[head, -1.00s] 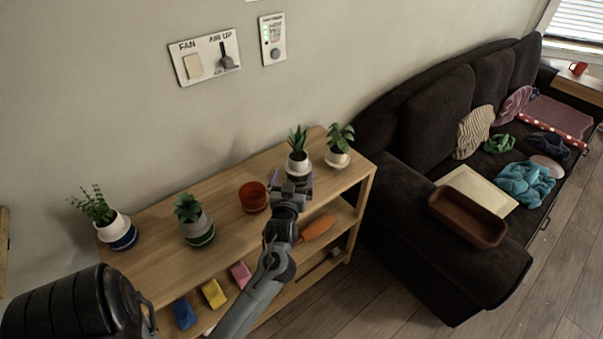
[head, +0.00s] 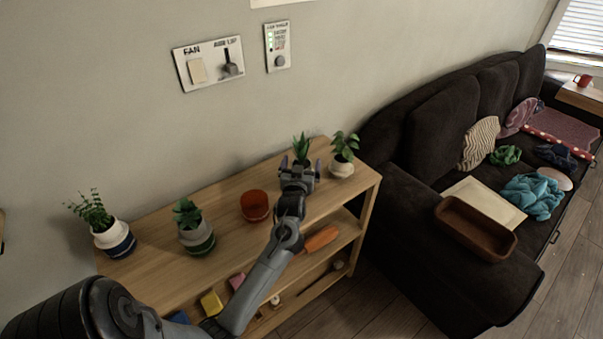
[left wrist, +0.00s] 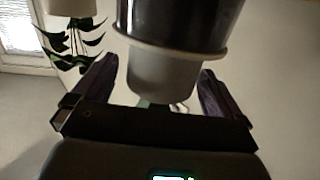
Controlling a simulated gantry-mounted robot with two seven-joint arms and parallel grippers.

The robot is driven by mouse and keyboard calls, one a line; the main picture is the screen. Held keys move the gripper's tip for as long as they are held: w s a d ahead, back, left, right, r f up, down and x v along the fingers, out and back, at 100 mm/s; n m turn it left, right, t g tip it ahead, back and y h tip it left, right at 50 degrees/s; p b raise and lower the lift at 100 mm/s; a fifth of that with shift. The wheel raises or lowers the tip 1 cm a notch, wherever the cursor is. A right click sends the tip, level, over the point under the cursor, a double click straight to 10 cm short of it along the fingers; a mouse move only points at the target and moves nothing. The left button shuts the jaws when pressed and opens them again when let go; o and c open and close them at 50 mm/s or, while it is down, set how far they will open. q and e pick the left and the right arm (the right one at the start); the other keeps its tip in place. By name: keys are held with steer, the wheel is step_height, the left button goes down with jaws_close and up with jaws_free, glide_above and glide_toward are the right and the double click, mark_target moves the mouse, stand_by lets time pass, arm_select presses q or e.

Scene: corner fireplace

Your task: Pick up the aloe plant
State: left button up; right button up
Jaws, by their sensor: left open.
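The aloe plant (head: 302,146), with spiky green leaves, stands on the wooden shelf unit's top near its right end. My left gripper (head: 300,167) is in front of it and hides most of its pot in the head view. In the left wrist view, which appears upside down, the aloe's pot (left wrist: 170,75) shows a dark band and a pale rim. The open fingers of my left gripper (left wrist: 158,92) lie to either side of the pale part; I cannot tell if they touch it. My right gripper is not in view.
A leafy plant in a white pot (head: 342,167) stands close on the right. A red-orange pot (head: 255,206) and two more potted plants (head: 195,238) (head: 115,239) stand to the left on the shelf top (head: 222,200). A dark sofa (head: 400,215) is at the right.

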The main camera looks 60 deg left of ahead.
arm_select(q)
steer(key=shift+w+a, duration=0.2)
steer(key=shift+c, duration=0.2)
steer(key=c, duration=0.8)
